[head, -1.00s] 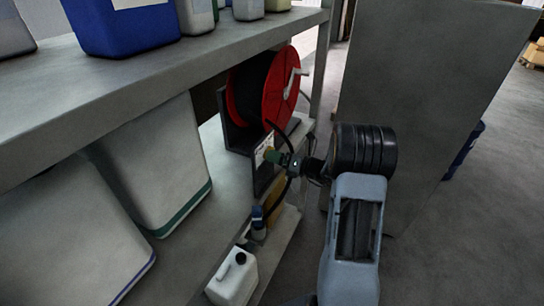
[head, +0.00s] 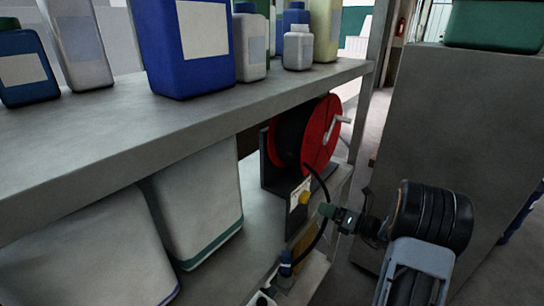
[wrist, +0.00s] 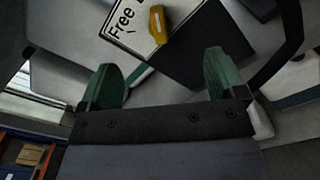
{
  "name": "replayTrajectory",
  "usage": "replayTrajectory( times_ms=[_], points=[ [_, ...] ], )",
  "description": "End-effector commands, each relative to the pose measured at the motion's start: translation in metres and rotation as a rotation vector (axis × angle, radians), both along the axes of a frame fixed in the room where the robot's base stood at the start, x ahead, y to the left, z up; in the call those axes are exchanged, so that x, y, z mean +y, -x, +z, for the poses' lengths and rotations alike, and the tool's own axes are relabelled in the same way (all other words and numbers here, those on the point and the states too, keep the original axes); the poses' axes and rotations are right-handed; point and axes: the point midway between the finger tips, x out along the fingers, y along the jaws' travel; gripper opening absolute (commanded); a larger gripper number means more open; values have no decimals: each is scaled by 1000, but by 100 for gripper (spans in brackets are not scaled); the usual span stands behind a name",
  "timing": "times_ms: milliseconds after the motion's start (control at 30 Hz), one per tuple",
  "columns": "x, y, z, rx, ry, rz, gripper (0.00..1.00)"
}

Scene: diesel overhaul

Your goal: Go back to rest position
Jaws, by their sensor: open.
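My gripper (wrist: 162,80) is open in the wrist view, with its two green fingers apart and nothing between them. In the head view my gripper (head: 328,210) is at the lower right, in front of the shelf and just below the red hose reel (head: 321,134). A white label reading "Free" (wrist: 124,22) and a yellow handle (wrist: 158,25) lie beyond the fingers in the wrist view. The yellow part also shows in the head view (head: 305,198), close to the fingertips. A black hose curves beside the gripper; whether they touch I cannot tell.
The upper shelf (head: 190,118) holds several bottles and a blue canister (head: 190,70). Large pale containers (head: 195,205) stand on the lower shelf. A grey cabinet (head: 440,120) with a green box (head: 495,25) on top stands at the right, close behind my arm.

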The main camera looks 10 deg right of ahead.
Motion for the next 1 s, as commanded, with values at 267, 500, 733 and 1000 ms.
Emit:
replayTrajectory(
  times_ms=[267, 500, 733, 1000],
  points=[
    [24, 36, -46, -99, 444, 217, 89],
    [73, 123, -57, -484, 1156, 911, 89],
    [81, 180, -35, -1013, 1714, 1621, 89],
    [96, 204, 6, 1327, -2068, -1938, 89]
  ],
)
